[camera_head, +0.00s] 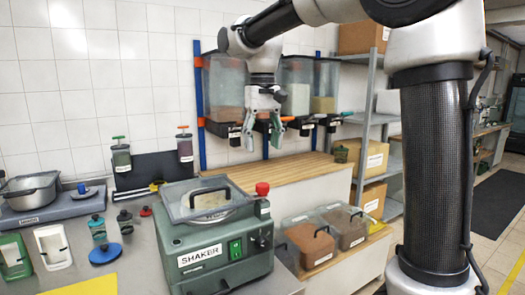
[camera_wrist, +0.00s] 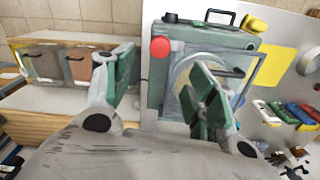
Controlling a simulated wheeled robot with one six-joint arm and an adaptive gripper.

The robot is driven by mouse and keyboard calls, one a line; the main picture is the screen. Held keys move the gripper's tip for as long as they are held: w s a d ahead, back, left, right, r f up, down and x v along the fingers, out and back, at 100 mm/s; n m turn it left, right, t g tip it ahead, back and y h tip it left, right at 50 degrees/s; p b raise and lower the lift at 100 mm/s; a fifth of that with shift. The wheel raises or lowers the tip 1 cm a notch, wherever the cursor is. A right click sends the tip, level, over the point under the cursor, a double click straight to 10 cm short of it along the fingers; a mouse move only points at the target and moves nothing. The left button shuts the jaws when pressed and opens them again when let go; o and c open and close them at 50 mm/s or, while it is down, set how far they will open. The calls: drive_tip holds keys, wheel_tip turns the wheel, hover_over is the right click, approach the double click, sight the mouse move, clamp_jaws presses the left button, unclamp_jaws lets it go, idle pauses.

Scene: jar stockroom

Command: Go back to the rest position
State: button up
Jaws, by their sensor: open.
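My gripper (camera_head: 263,140) hangs in front of the wall dispensers, above the wooden counter, with its fingers pointing down. Its two green-padded fingers stand apart with nothing between them. In the wrist view my gripper (camera_wrist: 167,78) is also open and empty, and the green shaker machine (camera_wrist: 157,85) shows beyond the fingers. In the head view the shaker (camera_head: 225,245) stands on the grey bench in front of and below my gripper, with a clear lid and a red button.
Lidded bins (camera_head: 308,242) stand right of the shaker. Jars (camera_head: 121,158), a metal pan (camera_head: 30,188) and scoops (camera_head: 54,246) are at left. Shelves with cardboard boxes (camera_head: 366,158) stand at right.

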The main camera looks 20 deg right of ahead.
idle(0.3)
wheel_tip(320, 180, down, 4)
drive_tip(key=shift+s+r+n, duration=0.1)
drive_tip(key=shift+r+n, duration=0.1)
drive_tip(key=shift+n, duration=0.5)
drive_tip(key=s+d+f+m+t, duration=0.1)
drive_tip(key=s+d+f+t, duration=0.1)
drive_tip(key=s+d, duration=0.5)
drive_tip(key=s+d+f+t, duration=0.2)
drive_tip(key=s+d, duration=0.6)
drive_tip(key=s, duration=0.8)
wheel_tip(320, 180, down, 2)
drive_tip(key=shift+s+f+m, duration=0.1)
drive_tip(key=shift+s+m, duration=0.05)
drive_tip(key=shift+m, duration=0.25)
